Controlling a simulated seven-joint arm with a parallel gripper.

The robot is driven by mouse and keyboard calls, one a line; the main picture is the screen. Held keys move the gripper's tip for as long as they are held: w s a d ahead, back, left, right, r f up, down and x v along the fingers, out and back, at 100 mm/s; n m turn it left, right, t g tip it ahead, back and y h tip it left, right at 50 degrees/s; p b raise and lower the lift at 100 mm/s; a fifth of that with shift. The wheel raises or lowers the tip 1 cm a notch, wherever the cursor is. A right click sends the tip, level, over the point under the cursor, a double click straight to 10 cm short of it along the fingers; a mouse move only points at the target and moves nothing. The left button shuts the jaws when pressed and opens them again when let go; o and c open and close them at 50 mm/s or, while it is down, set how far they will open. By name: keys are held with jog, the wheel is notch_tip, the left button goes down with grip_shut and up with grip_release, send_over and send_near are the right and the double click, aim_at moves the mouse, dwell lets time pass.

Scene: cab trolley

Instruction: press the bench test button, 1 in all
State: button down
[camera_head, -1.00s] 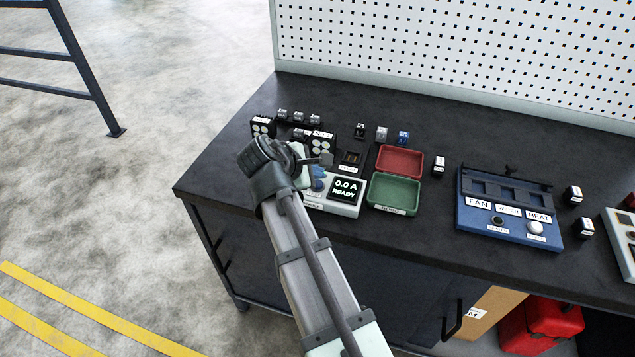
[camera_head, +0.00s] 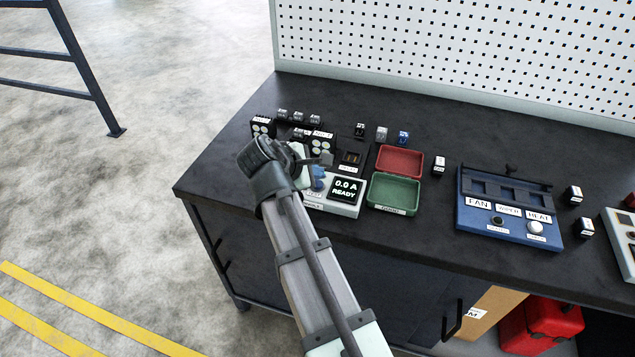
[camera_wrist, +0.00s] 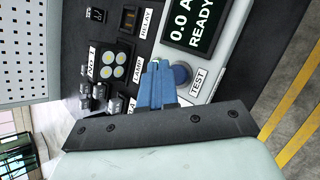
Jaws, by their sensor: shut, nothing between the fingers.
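The bench tester (camera_head: 345,208) is a pale box on the dark bench, with a dark display (camera_head: 346,189) reading "0.0 A READY". In the wrist view, its round blue button (camera_wrist: 182,74) sits beside the TEST label (camera_wrist: 198,81). My gripper (camera_wrist: 154,66) has blue fingers shut together and empty, just left of the button in that view. The fingers partly cover the button's edge; I cannot tell whether they touch it. In the head view, my gripper (camera_head: 318,182) is over the tester's left part, and the wrist hides some of the panel there.
A relay socket (camera_head: 350,158) and lamp blocks (camera_head: 321,146) stand behind the tester. A red tray (camera_head: 400,150) and a green tray (camera_head: 412,196) lie to its right. A blue panel (camera_head: 480,216) stands farther right. Several small blocks stand behind.

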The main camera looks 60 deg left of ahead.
jog(key=shift+f, duration=0.25)
jog(key=shift+f, duration=0.2)
jog(key=shift+f, duration=0.5)
dwell(1.1)
dwell(0.4)
jog(key=shift+r, duration=0.95)
jog(key=shift+r, duration=2.5)
